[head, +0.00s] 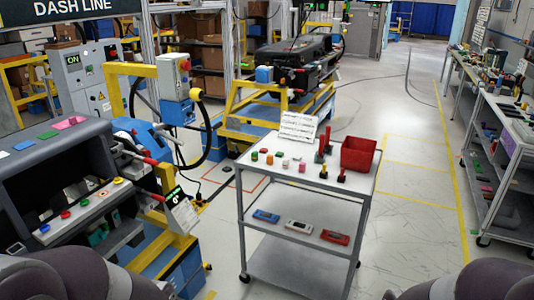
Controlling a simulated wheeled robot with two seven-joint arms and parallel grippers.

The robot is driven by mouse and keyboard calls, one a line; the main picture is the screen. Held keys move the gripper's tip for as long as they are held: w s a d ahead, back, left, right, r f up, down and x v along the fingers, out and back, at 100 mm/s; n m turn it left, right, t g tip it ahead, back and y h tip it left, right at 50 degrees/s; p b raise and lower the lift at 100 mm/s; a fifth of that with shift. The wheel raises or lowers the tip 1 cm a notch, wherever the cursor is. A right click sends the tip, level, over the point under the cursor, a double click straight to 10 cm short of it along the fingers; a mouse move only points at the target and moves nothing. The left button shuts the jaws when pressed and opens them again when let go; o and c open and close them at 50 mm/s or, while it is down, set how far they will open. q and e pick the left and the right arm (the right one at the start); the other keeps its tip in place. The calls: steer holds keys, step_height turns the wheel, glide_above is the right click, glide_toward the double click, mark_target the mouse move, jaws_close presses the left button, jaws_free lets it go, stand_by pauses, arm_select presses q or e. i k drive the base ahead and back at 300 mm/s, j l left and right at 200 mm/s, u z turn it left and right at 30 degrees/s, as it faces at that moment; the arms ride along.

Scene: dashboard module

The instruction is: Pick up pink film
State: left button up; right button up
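A pink film (70,123) lies flat on top of the dark dashboard module (50,160) at the left of the head view. A small green piece (47,135) and a blue piece (24,144) lie beside it on the same top surface, towards the left. Parts of my own arms show at the bottom left and bottom right corners. Neither gripper is in view, so I cannot see what they hold.
A grey cart (262,177) stands in the middle, with small coloured parts, a red bin (358,155) and a white sheet (298,127) on top. A yellow frame (130,70) rises behind the module. Workbenches line the right side. Open floor (415,200) lies right of the cart.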

mark_target(73, 121)
steer(key=u, duration=1.85)
